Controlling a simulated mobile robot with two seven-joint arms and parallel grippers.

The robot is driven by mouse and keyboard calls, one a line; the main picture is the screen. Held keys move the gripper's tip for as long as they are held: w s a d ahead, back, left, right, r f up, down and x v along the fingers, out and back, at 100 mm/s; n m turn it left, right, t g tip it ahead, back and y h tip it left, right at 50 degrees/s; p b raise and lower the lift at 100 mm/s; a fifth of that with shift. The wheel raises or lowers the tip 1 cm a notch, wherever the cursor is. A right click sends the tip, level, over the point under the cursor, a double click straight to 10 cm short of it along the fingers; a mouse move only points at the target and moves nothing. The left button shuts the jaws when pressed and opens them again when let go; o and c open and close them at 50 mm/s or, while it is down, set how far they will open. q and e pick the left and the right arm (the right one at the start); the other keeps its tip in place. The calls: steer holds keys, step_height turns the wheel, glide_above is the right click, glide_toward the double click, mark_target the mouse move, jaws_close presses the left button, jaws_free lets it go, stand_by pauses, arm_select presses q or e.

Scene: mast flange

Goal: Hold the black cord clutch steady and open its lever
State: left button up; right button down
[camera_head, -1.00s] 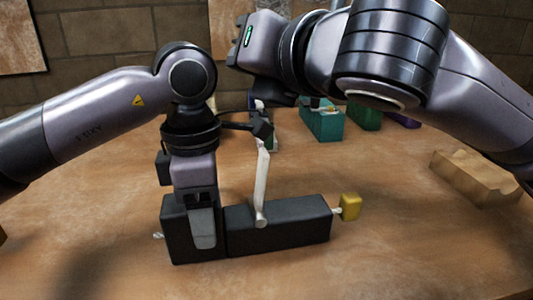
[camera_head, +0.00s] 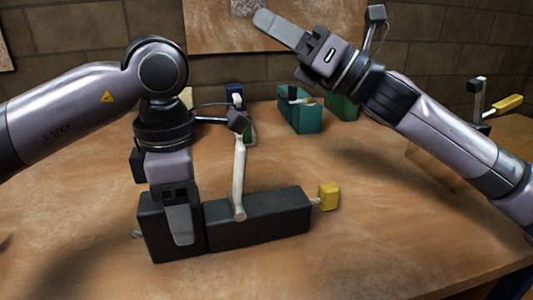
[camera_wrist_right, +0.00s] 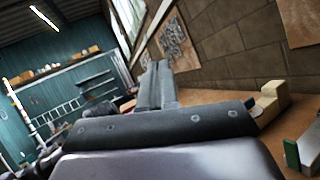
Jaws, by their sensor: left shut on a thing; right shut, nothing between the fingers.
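The black cord clutch (camera_head: 262,220) lies on the wooden table, a long dark block. Its pale lever (camera_head: 239,180) stands nearly upright from the top. A yellow block (camera_head: 329,196) is at the right end on a short pale cord. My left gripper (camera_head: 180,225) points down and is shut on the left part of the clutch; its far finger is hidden. My right gripper (camera_head: 280,30) is shut and empty, raised high behind the clutch, pointing up and left, apart from the lever. Its fingers also show in the right wrist view (camera_wrist_right: 155,85).
A teal block (camera_head: 300,116) and a green block (camera_head: 343,107) stand at the back of the table. A dark stand with a yellow lever (camera_head: 507,104) is at the far right. A brick wall (camera_head: 430,40) closes the back.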

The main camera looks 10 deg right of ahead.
steer(key=s+d+f+n+g, duration=0.4)
steer(key=d+f+n+g, duration=0.1)
steer(key=f+g, duration=0.25)
steer(key=s+d+f+n+g, duration=0.4)
steer(key=d+f+n+g, duration=0.15)
steer(key=f, duration=0.35)
glide_toward(245, 154)
steer(key=shift+g, duration=0.4)
steer(key=a, duration=0.3)
steer(key=w+a, duration=0.1)
steer(key=a, duration=0.2)
steer(key=shift+w+a, duration=0.2)
steer(key=shift+a, duration=0.2)
steer(key=shift+s+a+r, duration=0.1)
steer(key=shift+a+r, duration=0.1)
steer(key=shift+a, duration=0.65)
arm_select(q)
steer(key=shift+s+d+r, duration=0.15)
steer(key=shift+s+d, duration=0.05)
steer(key=shift+s, duration=0.1)
arm_select(e)
steer(key=shift+s+a+r, duration=0.15)
steer(key=shift+s+r, duration=0.15)
